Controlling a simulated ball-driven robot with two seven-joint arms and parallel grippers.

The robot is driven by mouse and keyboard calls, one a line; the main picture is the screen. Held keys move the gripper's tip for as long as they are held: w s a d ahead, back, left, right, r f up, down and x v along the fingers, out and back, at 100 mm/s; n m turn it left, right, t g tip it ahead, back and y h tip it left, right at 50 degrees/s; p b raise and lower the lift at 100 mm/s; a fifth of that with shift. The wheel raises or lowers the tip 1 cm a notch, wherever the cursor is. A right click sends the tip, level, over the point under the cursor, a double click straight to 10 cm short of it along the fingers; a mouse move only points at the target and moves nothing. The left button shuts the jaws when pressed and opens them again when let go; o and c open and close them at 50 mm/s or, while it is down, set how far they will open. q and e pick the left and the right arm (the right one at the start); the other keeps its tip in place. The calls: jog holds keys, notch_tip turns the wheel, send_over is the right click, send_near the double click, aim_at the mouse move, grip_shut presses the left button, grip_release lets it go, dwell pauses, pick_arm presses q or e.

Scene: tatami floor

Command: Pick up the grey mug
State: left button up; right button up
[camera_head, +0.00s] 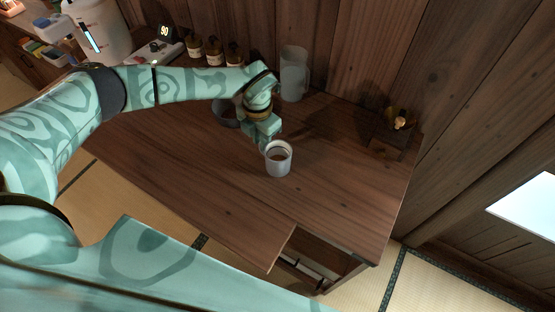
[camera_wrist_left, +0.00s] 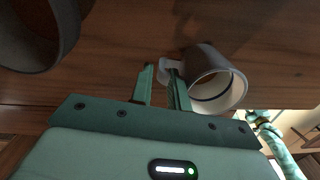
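The grey mug (camera_head: 278,166) stands upright on the wooden table, near the middle. It also shows in the left wrist view (camera_wrist_left: 207,62), with its open rim turned toward the camera and its handle (camera_wrist_left: 166,72) on the left. My left gripper (camera_head: 264,142) is at the mug's far left side, above the table. In the left wrist view its two fingers (camera_wrist_left: 162,88) are apart, with the handle in or just beyond the gap. The right finger overlaps the handle's edge; I cannot tell if they touch. My right gripper does not show.
A dark bowl (camera_head: 224,117) stands left of the mug, partly behind my left gripper. A tall grey pitcher (camera_head: 294,75) stands at the back by the wall. Several bottles (camera_head: 214,52) line the back left. A small wooden box (camera_head: 393,137) sits at right. The front tabletop is clear.

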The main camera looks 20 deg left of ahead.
pick_arm(q)
jog(key=shift+f, duration=0.8)
grip_shut()
jog(key=shift+r, duration=0.1)
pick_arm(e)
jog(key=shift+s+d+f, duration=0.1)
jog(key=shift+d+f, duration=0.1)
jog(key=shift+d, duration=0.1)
pick_arm(q)
jog(key=shift+r, duration=0.2)
